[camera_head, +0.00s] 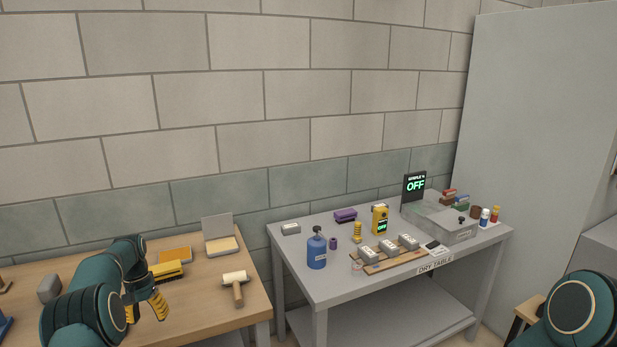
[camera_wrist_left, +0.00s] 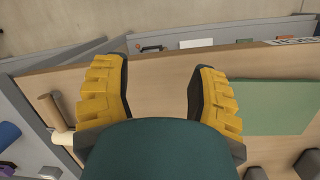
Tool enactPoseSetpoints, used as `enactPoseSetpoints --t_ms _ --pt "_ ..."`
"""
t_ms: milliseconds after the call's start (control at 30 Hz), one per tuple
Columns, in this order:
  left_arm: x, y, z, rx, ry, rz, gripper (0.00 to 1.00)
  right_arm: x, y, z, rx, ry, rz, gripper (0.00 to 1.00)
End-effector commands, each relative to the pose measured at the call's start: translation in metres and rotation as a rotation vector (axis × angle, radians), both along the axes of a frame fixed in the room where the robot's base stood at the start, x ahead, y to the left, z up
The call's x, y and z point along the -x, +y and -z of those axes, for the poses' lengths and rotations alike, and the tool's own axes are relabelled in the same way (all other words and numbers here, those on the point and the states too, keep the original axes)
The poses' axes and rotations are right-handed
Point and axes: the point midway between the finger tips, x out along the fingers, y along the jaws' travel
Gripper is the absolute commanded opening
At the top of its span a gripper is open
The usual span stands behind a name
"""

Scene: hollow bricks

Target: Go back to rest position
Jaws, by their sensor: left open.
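My left gripper (camera_head: 146,308) hangs over the wooden table at the lower left of the head view, its yellow fingers pointing down. In the left wrist view, my left gripper (camera_wrist_left: 157,72) has its two yellow fingers wide apart, with only bare wood and the table's edge between them. It is open and empty. My right arm (camera_head: 578,308) shows only in part at the lower right corner of the head view. Its gripper is out of sight.
A mallet (camera_head: 236,287) lies to the right of my left gripper, and a yellow brush (camera_head: 168,269) lies behind it. The grey dry table (camera_head: 336,286) holds a blue bottle (camera_head: 316,249), several grey bricks and a clear box (camera_head: 446,222). A green mat (camera_wrist_left: 268,107) shows in the wrist view.

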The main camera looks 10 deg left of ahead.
Motion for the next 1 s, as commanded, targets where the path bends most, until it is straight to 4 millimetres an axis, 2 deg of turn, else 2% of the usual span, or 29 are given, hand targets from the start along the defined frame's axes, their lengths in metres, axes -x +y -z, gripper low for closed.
enactPoseSetpoints --t_ms 233,367,467,567,700,767,900,1000 --pt "-0.007 -0.088 0.082 0.04 -0.083 0.032 0.59 0.002 0.0 0.008 0.0 0.004 -0.003 0.47" --pt "0.004 -0.144 0.12 0.064 -0.13 0.041 0.59 0.002 0.001 0.012 0.0 0.005 -0.004 0.47" --pt "0.019 -0.189 0.144 0.081 -0.164 0.044 0.59 0.003 0.001 0.015 0.0 0.007 -0.005 0.47" --pt "0.041 -0.233 0.162 0.101 -0.197 0.045 0.59 0.003 0.001 0.018 0.0 0.008 -0.006 0.47" --pt "0.081 -0.292 0.18 0.126 -0.237 0.046 0.59 0.004 0.001 0.023 0.0 0.009 -0.007 0.47" --pt "0.102 -0.315 0.184 0.136 -0.253 0.045 0.59 0.004 0.001 0.025 0.0 0.01 -0.007 0.47" --pt "0.155 -0.361 0.186 0.158 -0.287 0.041 0.59 0.005 0.002 0.029 0.001 0.012 -0.008 0.47" --pt "0.191 -0.385 0.182 0.17 -0.31 0.04 0.59 0.005 0.002 0.031 0.001 0.013 -0.009 0.47"
